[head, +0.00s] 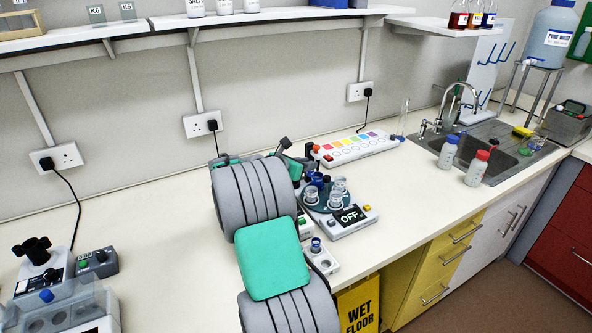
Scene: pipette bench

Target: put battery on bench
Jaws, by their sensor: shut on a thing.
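My arm rises from the bottom middle over the bench (155,215) and bends away towards the wall. Its thick grey links and green cap block the view of the bench behind them. Small green and dark grey parts show past the far end of the arm, but I cannot make out my gripper's fingers or what is between them. I cannot pick out a battery anywhere; it may be hidden behind my arm.
Right of my arm stand a device marked OFF (349,216) with clear cups and a white strip with coloured squares (355,147). Microscope-like equipment (60,300) and a small grey box (97,262) stand left. A sink (490,150) and two bottles are right. The left-middle bench is clear.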

